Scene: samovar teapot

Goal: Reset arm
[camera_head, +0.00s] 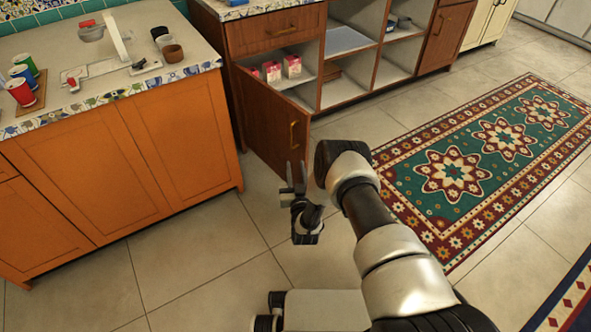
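My arm reaches up from the bottom right and bends at the elbow. My gripper (293,168) hangs over the tiled floor (205,250), in front of the open brown cabinet door (275,125). Its two fingers point up in the picture with a gap between them, and nothing shows in the gap. The gripper looks apart from the door, though the depth between them is hard to judge.
An orange cabinet (125,160) with a counter stands at the left, bearing cups (22,90) and small items. Shelves (345,90) behind the open door hold small pink-and-white boxes (292,66). A patterned rug (490,160) lies at the right. The floor at lower left is clear.

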